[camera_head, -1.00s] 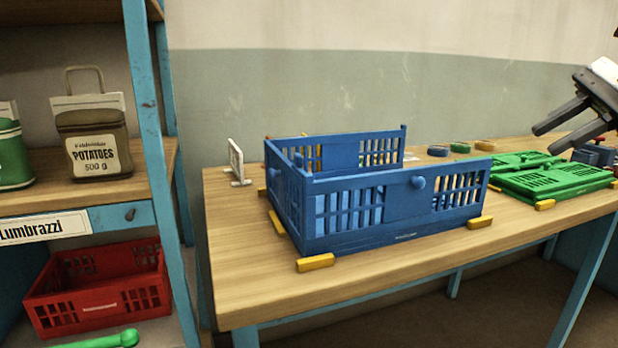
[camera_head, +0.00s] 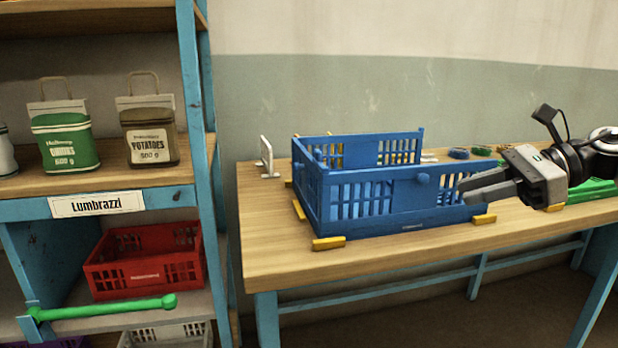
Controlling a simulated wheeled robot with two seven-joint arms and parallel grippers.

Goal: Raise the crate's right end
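The blue crate (camera_head: 404,198) stands on the wooden table. Its front, back and left walls are upright. No upright wall shows at its right end, and the floor there is hidden behind the front wall and my gripper. My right gripper (camera_head: 464,190) comes in from the right, at the crate's front right corner in the picture. Its two dark fingers point left, with a gap between them and nothing seen in it. They overlap the front wall's right part, and I cannot tell if they touch it. My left gripper is not in view.
Yellow blocks (camera_head: 329,243) sit around the crate's foot. A flat green crate (camera_head: 592,190) lies behind my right arm. A small white stand (camera_head: 266,157) is at the table's back left. At left, a blue shelf holds sacks (camera_head: 150,137) and a red crate (camera_head: 145,262).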

